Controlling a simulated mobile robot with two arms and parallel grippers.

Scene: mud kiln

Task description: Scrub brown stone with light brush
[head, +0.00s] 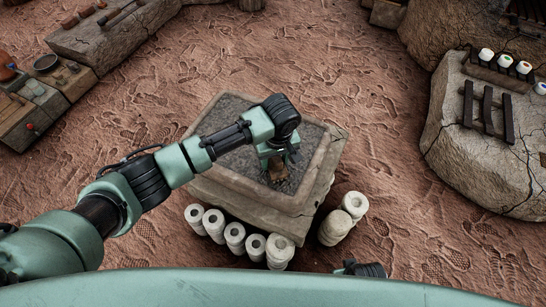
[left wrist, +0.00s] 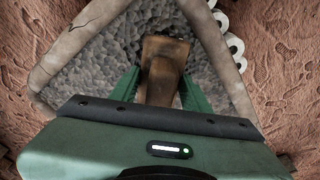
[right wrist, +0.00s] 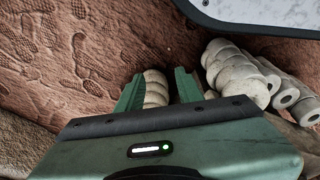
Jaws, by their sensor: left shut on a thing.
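My left gripper (head: 279,163) is over the grey, rough top of a square stone stand (head: 318,168). It is shut on a brown, worn block-like object (left wrist: 163,72), which sticks out beyond its fingers over the grey surface. I cannot tell for sure whether this is the brush or the stone, and the fingers and the gripper body hide part of it. My right gripper (right wrist: 157,84) is open and empty beside the stand's pale ribbed cylinders. I cannot make out a separate brown stone or light brush.
Pale hollow cylinders (head: 235,237) line the stand's near side, with more at its right corner (head: 335,228). A rock ledge (head: 450,150) at right holds a dark rack (head: 487,112) and small white pots (head: 503,61). Benches with tools (head: 48,100) stand at upper left. Footprinted ground lies between.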

